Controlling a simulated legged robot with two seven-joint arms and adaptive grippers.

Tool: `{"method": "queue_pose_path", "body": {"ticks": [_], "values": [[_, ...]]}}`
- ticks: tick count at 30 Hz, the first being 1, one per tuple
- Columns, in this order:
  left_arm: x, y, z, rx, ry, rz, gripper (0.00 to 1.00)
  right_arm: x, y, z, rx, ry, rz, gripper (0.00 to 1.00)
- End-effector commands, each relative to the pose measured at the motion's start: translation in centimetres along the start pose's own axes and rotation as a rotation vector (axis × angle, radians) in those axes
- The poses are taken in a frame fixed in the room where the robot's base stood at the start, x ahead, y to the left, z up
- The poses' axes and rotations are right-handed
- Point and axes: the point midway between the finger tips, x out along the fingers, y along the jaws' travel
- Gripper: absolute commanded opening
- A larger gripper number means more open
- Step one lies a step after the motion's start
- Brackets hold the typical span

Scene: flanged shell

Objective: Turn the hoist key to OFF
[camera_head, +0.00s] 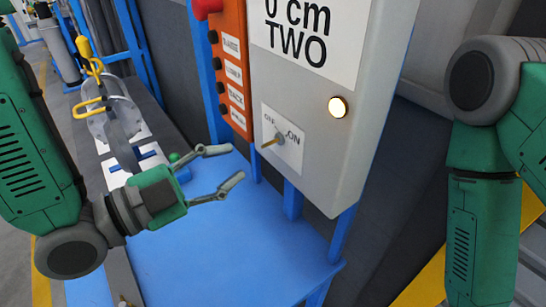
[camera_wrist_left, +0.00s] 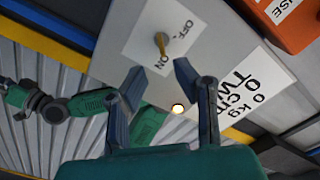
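The hoist key (camera_head: 272,141) is a small brass-coloured handle on a white plate (camera_head: 294,155) marked OFF and ON, on the front of the grey box (camera_head: 362,75). In the left wrist view the key (camera_wrist_left: 161,44) stands just beyond my fingertips. Which mark it points at is unclear. My left gripper (camera_head: 236,165) is open and empty, left of and slightly below the key, apart from it. In the left wrist view its fingers (camera_wrist_left: 159,70) are spread. My right arm shows at the right; what seems its gripper (camera_wrist_left: 15,96) is small in the left wrist view.
A lit round lamp (camera_head: 338,107) sits right of the key. An orange button panel (camera_head: 230,75) stands left of the box. A blue table (camera_head: 225,250) lies below. A metal part with a yellow hook (camera_head: 92,105) stands at the left.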

Motion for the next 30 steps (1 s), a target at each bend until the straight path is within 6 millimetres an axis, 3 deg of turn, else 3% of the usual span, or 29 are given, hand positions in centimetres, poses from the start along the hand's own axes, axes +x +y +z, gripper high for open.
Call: {"method": "queue_pose_path", "body": {"ticks": [1,4,15,21,28,29,30], "values": [[0.1,0.3,0.4,0.004,0.002,-0.003,0.26,1.3,0.0,0.1,0.0,0.0,0.0,0.4],[0.8,0.3,0.3,0.002,0.004,-0.003,0.26,2.5,0.0,0.1,0.0,0.0,0.0,0.4],[7.6,-0.2,-0.1,-0.001,0.0,-0.001,0.26,1.2,0.0,0.0,-0.001,0.001,0.0,0.4],[8.8,0.0,-0.1,-0.001,-0.002,0.0,0.26,1.1,0.0,0.0,-0.001,0.0,0.0,0.4],[8.8,0.0,0.0,-0.002,-0.001,-0.001,0.26,1.1,0.0,0.1,0.0,0.0,0.0,0.4],[8.8,-0.1,0.0,-0.002,-0.001,-0.001,0.23,1.1,0.0,0.1,0.0,0.0,0.0,0.4],[8.7,-0.1,0.1,-0.003,0.0,-0.001,0.09,1.1,0.0,0.1,0.0,0.0,0.0,0.4]]}}
